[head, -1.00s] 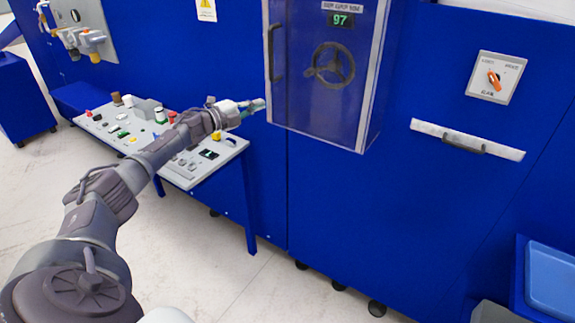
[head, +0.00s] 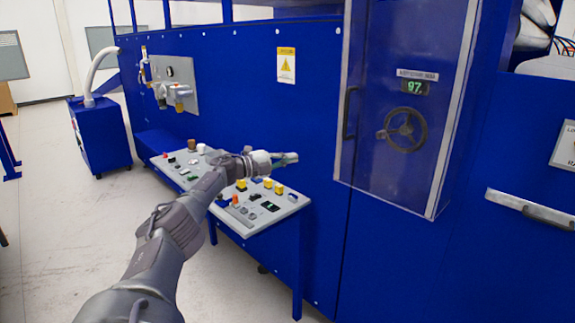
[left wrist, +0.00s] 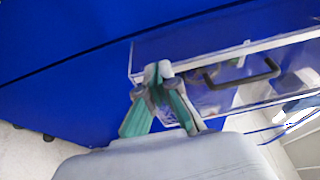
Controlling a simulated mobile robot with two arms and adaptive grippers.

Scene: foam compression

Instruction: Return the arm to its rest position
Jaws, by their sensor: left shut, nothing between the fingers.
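My left arm reaches in from the lower left in the head view, stretched out over the control panel. Its gripper (head: 287,158) is in front of the blue machine wall, above the panel's right part and left of the cabinet door. In the left wrist view the green-sided fingers (left wrist: 157,84) come together at their tips, with nothing visible between them. They appear against the edge of the clear-fronted door with its dark handle (left wrist: 243,74); I cannot tell whether they touch it. My right gripper is in neither view.
The control panel (head: 283,206) on blue legs carries several buttons and knobs below the arm. The cabinet door (head: 400,165) has a handwheel (head: 402,130) and a display (head: 415,87) reading 97. A blue wheeled unit (head: 100,135) stands at the left. Floor is open at lower left.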

